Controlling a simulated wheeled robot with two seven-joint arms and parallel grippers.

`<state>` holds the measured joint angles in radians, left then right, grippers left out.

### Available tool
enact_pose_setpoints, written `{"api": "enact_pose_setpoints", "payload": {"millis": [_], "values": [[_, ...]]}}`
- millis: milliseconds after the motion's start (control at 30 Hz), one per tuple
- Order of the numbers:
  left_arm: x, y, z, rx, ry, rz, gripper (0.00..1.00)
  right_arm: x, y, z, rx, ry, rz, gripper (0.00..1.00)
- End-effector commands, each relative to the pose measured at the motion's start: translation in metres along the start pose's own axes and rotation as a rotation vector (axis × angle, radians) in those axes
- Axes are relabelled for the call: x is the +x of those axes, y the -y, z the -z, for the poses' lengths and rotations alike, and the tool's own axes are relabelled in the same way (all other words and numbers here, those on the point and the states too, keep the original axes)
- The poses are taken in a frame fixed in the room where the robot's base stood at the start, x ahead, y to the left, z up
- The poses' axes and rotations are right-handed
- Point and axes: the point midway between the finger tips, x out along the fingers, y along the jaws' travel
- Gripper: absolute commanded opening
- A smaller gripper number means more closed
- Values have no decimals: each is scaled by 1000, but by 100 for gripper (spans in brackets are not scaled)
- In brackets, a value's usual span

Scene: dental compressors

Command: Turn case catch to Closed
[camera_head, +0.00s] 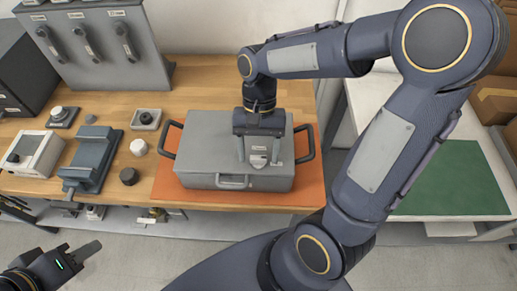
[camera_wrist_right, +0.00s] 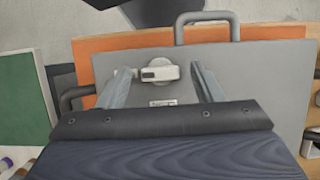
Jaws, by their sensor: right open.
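The grey case (camera_head: 205,150) lies flat, with its lid down, on an orange mat (camera_head: 168,185). On its top is the case catch (camera_head: 258,161), a pale round base with a short lever. In the right wrist view the catch (camera_wrist_right: 160,71) sits between my fingertips, its lever lying crosswise and pointing left; a small label is beside it. My right gripper (camera_head: 258,158) points down over the case, open, with one finger on each side of the catch; contact is not clear. My left gripper (camera_head: 82,252) is at the lower left, away from the table; its jaw gap is unclear.
The case has a front handle (camera_head: 234,182) and side handles. Left on the wooden table are a grey vise-like fixture (camera_head: 90,157), a white box (camera_head: 34,153) and small knobs. A lever panel (camera_head: 90,45) stands behind. A green mat (camera_head: 452,180) lies on the right bench.

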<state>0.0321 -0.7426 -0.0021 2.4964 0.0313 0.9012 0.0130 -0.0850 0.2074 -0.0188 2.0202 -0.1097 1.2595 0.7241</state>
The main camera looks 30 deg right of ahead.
Motion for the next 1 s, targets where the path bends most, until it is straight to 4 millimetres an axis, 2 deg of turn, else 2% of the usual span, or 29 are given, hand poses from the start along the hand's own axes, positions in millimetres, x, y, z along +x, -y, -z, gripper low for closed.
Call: {"api": "enact_pose_setpoints", "payload": {"millis": [267, 600, 633, 1000], "values": [[0, 0, 0, 0, 0, 0, 36, 3, 0, 0, 0, 0, 0, 60], [0, 0, 0, 0, 0, 0, 36, 2, 0, 0, -1, -1, 0, 17], [0, 0, 0, 0, 0, 0, 36, 2, 0, 0, -1, -1, 0, 15], [-3, -1, 2, 0, 0, 0, 36, 1, 1, 0, -70, 0, -30, 15]]}}
